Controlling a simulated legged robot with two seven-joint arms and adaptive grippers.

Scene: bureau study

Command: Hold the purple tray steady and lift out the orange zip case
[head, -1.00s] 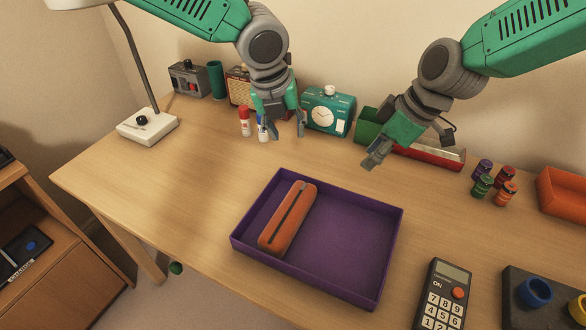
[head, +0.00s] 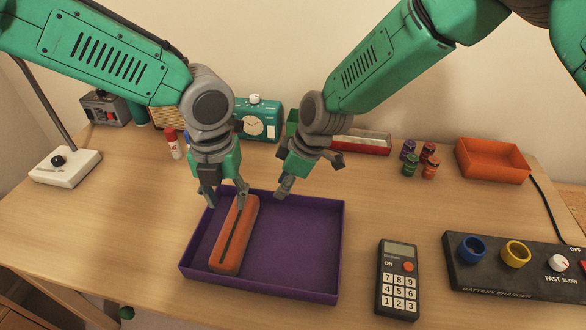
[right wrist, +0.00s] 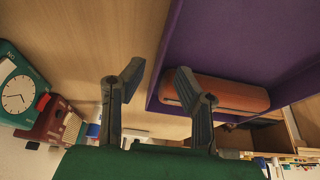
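The purple tray (head: 290,262) lies on the desk, with the orange zip case (head: 247,228) lengthwise near its left wall. The case has a dark zip line along its top. My left gripper (head: 226,200) is open, its fingers over the tray's back left corner and the far end of the case. My right gripper (head: 309,176) is open and empty near the tray's back wall. In the right wrist view the spread fingers (right wrist: 160,90) show, with the tray (right wrist: 225,35) and case (right wrist: 238,95) to the right. Contact with either gripper is unclear.
A calculator (head: 399,282) and a battery charger (head: 480,283) lie right of the tray. Behind are a teal clock (head: 262,124), several small spools (head: 410,165) and an orange bin (head: 492,160). A lamp base (head: 65,167) stands left. Desk right of the tray's back is clear.

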